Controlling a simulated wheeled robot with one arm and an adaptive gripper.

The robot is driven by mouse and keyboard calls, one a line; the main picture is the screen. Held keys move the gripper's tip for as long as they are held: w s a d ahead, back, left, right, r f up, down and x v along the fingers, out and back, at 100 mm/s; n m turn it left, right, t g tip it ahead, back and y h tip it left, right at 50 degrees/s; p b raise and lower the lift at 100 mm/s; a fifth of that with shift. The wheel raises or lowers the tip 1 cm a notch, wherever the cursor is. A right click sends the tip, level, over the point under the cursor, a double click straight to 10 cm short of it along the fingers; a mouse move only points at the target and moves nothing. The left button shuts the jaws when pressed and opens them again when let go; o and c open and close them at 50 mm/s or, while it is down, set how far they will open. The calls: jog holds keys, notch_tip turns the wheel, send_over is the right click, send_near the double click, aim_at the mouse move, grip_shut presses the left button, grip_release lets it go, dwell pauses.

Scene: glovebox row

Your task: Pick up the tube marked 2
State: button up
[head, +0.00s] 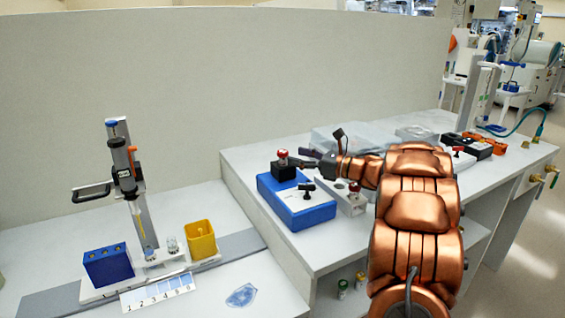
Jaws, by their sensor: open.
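My copper-coloured arm reaches over the right bench. My gripper (308,159) is at its far end, dark and small, with its fingers pointing left and apart. It is above or behind the blue box, well to the right of the left bench's items. On the left bench a white base (100,293) carries a number strip (157,291). A small clear vessel (172,245) stands behind the strip. A blue block with holes (108,265) stands at its left end. No mark 2 can be read on any tube.
A stand with a syringe-like device (124,160) rises behind the strip. A yellow container (201,240) stands to its right. A clear bluish piece (241,295) lies in front. A blue box (297,203) with black and red-knobbed parts is on the right bench. Small vials (342,288) stand below.

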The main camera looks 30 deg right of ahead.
aim_at(282, 151)
jog(key=shift+f+p+x, duration=0.2)
jog(key=shift+p+x, duration=0.7)
jog(key=shift+x, duration=2.15)
jog(key=shift+d, duration=0.1)
jog(key=shift+c, duration=0.3)
